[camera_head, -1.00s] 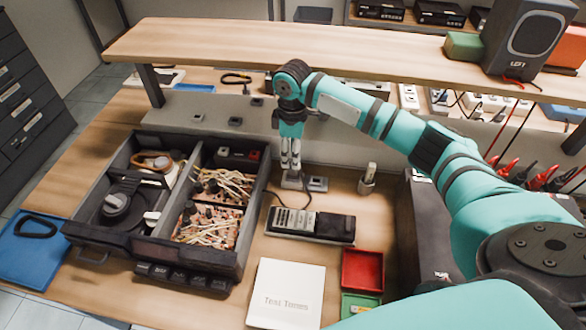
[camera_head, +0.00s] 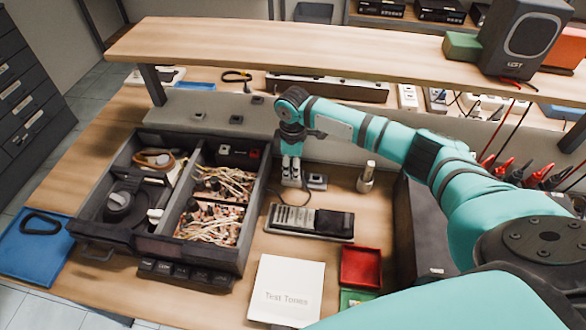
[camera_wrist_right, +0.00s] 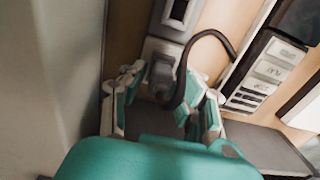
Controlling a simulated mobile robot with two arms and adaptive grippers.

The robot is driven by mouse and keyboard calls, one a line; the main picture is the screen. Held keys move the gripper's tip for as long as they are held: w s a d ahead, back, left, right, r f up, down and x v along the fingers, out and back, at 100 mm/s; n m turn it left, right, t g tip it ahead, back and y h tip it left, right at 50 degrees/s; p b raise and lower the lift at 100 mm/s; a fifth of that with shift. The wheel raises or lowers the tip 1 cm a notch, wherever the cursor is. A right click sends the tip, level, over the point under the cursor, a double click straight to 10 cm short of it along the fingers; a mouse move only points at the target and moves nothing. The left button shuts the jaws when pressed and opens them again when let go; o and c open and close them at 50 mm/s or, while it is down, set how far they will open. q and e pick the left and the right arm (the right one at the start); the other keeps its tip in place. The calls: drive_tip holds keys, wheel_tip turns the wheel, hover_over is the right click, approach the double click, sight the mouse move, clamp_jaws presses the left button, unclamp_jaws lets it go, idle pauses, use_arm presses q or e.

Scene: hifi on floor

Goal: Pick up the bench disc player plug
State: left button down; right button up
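The plug (camera_wrist_right: 163,72) is a dark grey piece with a black cable looping from it, standing at a grey socket block (camera_wrist_right: 160,49) in the right wrist view. My right gripper (camera_wrist_right: 165,108) has its two fingers apart on either side of the plug; contact is not clear. In the head view my right gripper (camera_head: 291,178) points down over this spot and hides most of the plug. The cable (camera_head: 270,211) runs towards a black and grey keyed device (camera_head: 300,220). My left gripper is not in view.
A second socket block (camera_head: 317,182) is just right of the gripper. A metal cylinder (camera_head: 366,177) stands further right. A divided drawer tray (camera_head: 249,222) of cables and parts lies left. A shelf (camera_head: 330,51) overhangs behind, and a grey panel (camera_wrist_right: 50,80) is close by.

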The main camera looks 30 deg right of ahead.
clamp_jaws()
drive_tip(key=shift+r, duration=0.15)
